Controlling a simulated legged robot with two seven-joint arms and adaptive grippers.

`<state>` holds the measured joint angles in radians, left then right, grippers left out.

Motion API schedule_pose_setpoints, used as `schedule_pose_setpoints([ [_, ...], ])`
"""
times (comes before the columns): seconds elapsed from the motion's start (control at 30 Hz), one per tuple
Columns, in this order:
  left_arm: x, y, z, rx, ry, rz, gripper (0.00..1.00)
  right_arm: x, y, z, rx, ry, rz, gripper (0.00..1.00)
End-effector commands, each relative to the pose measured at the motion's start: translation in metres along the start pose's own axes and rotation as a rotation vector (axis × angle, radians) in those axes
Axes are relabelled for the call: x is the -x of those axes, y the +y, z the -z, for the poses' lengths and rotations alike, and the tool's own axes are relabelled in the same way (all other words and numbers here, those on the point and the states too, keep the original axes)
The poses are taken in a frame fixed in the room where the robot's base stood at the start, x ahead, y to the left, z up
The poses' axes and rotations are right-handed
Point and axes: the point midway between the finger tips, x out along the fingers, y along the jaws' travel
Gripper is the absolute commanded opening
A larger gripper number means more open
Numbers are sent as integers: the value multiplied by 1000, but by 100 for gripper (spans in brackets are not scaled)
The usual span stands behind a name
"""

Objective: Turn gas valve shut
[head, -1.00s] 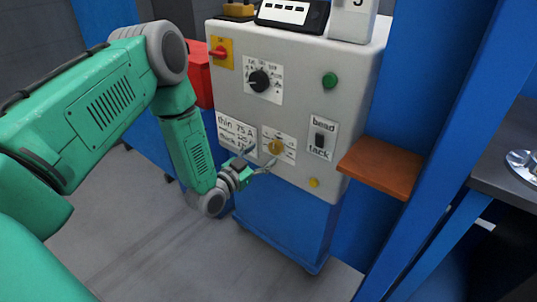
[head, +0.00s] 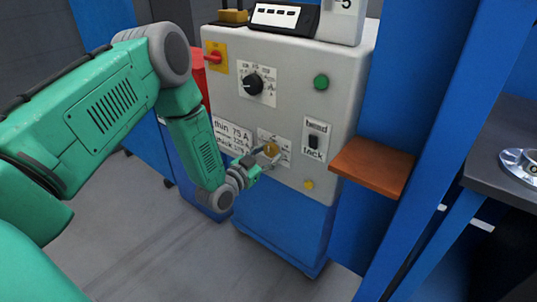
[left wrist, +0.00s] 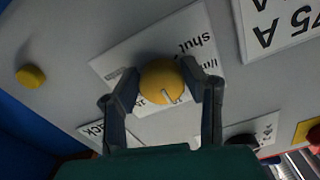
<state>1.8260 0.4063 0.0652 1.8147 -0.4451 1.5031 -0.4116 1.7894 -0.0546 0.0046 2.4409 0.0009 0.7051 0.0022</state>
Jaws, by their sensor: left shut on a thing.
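The gas valve is a round yellow knob (head: 271,150) on a white label plate (head: 284,159) low on the front of a grey control box. In the left wrist view the yellow knob (left wrist: 163,82) sits between the two dark fingers of my left gripper (left wrist: 166,84), which touch it on both sides. The word "shut" reads on the label (left wrist: 200,32) beside it; part of the label is hidden by the fingers. In the head view my left gripper (head: 264,157) is at the knob. My right gripper is not in view.
The grey box (head: 290,100) also carries a black dial (head: 253,84), a green button (head: 321,82), a red switch (head: 215,58), a bead/tack switch (head: 314,142) and a small yellow button (head: 308,185). A brown shelf (head: 371,166) juts out at right.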

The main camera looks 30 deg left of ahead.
Motion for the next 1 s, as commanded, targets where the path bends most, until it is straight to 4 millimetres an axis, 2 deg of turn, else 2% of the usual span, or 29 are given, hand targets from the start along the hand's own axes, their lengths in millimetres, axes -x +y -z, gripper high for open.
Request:
schedule_pose_setpoints([
  [0.37, -1, 0, 4, 154, 13, -1, 8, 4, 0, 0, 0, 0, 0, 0],
  [1.0, -2, 0, 6, 746, 16, 1, 8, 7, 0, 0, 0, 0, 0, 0],
])
